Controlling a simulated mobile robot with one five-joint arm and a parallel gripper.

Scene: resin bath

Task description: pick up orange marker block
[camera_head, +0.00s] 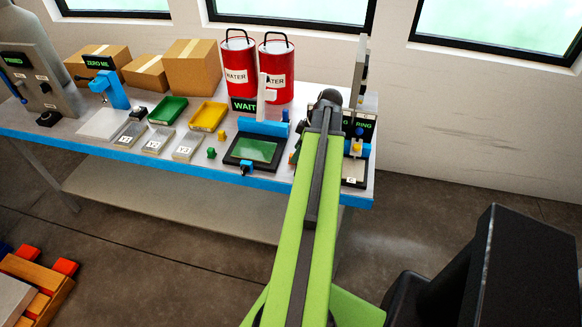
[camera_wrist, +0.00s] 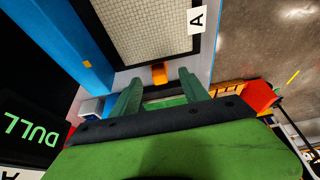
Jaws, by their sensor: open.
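The orange marker block (camera_wrist: 159,74) is small and sits on a pale strip beside a black-framed mesh panel in the wrist view. My gripper (camera_wrist: 160,83) is open, with its two green fingers pointing toward the block. The block shows in the gap between the fingertips, and I cannot tell whether it is between them or just beyond. No contact is visible. In the head view my arm reaches over the right part of the bench and hides most of the gripper. I cannot pick out the orange block there with certainty.
The mesh panel (camera_wrist: 150,28) has an A label. A blue bar (camera_wrist: 78,45) and a dark DULL display (camera_wrist: 25,125) lie left of the fingers. Yellow (camera_head: 208,116) and green trays (camera_head: 168,110) lie left.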

